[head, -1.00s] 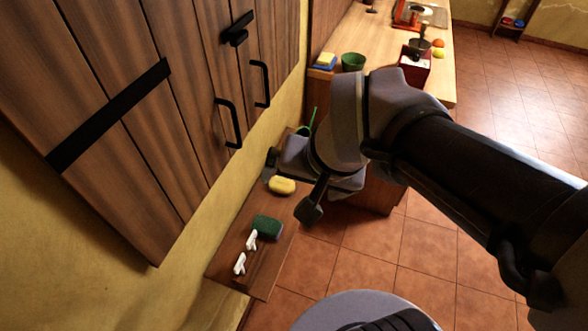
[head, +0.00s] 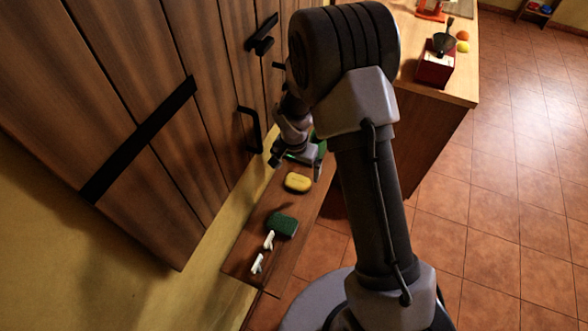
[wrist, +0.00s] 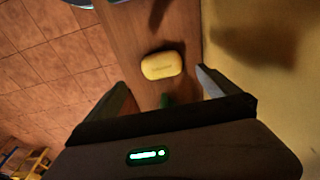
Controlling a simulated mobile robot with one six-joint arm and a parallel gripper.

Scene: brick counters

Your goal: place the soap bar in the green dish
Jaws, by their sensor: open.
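The soap bar (head: 298,182) is yellow with rounded corners and lies flat on the narrow wooden shelf (head: 262,228). It also shows in the wrist view (wrist: 162,65). My gripper (head: 297,163) is open and empty, just beyond the soap bar in the head view. In the wrist view the soap bar lies ahead of the gap between the spread fingers (wrist: 162,80), apart from them. A green thing (head: 320,148) shows beside my gripper, mostly hidden by my arm; I cannot tell whether it is the green dish. A sliver of green (wrist: 166,100) shows between the fingers.
A green sponge (head: 282,224) and two small white pieces (head: 263,252) lie on the near part of the shelf. Wooden cabinet doors with black handles (head: 249,130) stand to the left. The counter (head: 455,88) at the back holds a red box (head: 434,70). Tiled floor lies right.

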